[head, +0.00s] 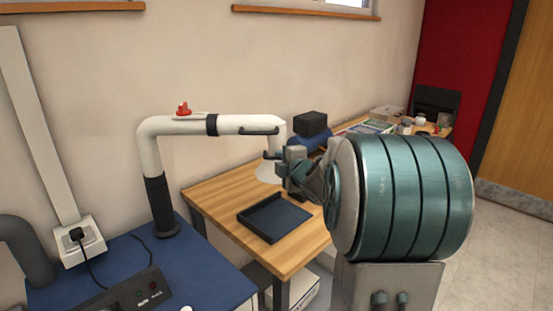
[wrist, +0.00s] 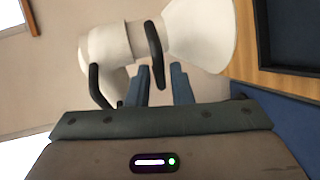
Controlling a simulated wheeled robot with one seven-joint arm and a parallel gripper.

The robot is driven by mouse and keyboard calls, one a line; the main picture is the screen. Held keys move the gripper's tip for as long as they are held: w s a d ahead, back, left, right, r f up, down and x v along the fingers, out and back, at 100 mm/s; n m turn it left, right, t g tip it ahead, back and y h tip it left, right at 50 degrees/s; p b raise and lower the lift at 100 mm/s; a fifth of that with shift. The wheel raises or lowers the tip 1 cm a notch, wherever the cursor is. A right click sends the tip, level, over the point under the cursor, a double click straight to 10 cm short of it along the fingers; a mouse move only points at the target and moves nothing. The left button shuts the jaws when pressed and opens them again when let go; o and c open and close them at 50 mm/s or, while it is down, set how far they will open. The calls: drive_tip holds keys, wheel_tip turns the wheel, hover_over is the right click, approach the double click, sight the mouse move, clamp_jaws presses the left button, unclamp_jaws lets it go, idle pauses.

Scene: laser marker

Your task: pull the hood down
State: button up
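The white extraction hood (head: 268,173) hangs from the end of a jointed white tube (head: 225,124) above the wooden table. In the wrist view the cone-shaped hood (wrist: 205,32) is at the top, with a dark curved handle (wrist: 154,40) beside its neck. A second dark handle (wrist: 97,87) is on the tube at the left.
A black tray (head: 273,219) lies on the wooden table (head: 220,200) below the hood. A blue bench (head: 180,265) with a dark control box (head: 135,293) is at the left. Dark boxes (head: 310,125) and clutter stand behind.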

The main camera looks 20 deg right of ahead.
drive_tip(key=shift+w+f, duration=0.25)
drive_tip(key=shift+w, duration=1.05)
clamp_jaws()
drive_tip(key=shift+f, duration=0.1)
